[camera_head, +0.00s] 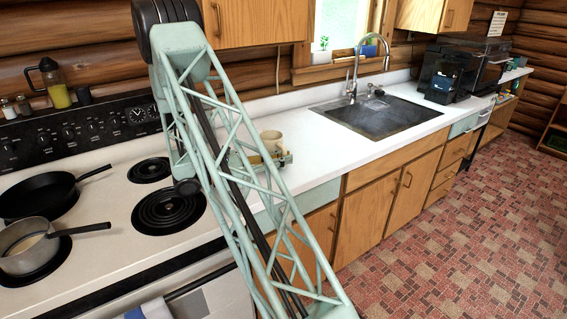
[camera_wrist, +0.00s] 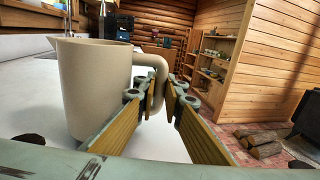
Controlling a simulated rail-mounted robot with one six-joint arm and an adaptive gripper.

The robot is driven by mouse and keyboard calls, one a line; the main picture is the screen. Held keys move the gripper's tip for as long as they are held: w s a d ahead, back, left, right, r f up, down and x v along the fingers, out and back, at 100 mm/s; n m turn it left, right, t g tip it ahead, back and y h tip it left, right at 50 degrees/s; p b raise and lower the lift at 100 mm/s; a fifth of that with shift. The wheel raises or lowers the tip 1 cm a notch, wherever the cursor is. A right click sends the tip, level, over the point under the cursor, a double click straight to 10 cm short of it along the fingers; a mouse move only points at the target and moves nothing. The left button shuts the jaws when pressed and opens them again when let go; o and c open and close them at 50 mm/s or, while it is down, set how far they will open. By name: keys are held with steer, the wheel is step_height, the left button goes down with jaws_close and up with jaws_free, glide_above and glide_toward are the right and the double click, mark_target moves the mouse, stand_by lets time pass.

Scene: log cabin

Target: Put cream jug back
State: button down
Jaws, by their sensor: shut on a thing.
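The cream jug (camera_wrist: 95,88) is a beige jug with a spout at its left and a loop handle at its right. In the wrist view it is upright and close to the camera. My gripper (camera_wrist: 160,92) has its wood-coloured fingers on either side of the handle and is shut on it. In the head view the jug (camera_head: 271,139) shows over the white counter (camera_head: 321,151), beside my gripper (camera_head: 282,158) and partly hidden behind my arm. I cannot tell whether its base touches the counter.
A stove (camera_head: 110,228) with a black pan (camera_head: 38,194) and a saucepan (camera_head: 28,247) is at the left. A sink (camera_head: 378,118) with a tall faucet (camera_head: 353,75) lies further right. The counter between jug and sink is clear. A black coffee machine (camera_head: 445,72) stands beyond.

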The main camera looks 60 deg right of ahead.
steer(key=shift+f, duration=0.35)
steer(key=shift+f, duration=0.15)
steer(key=c, duration=2.7)
jaws_free()
steer(key=shift+r, duration=0.2)
steer(key=shift+p+v, duration=0.75)
steer(key=shift+v, duration=3)
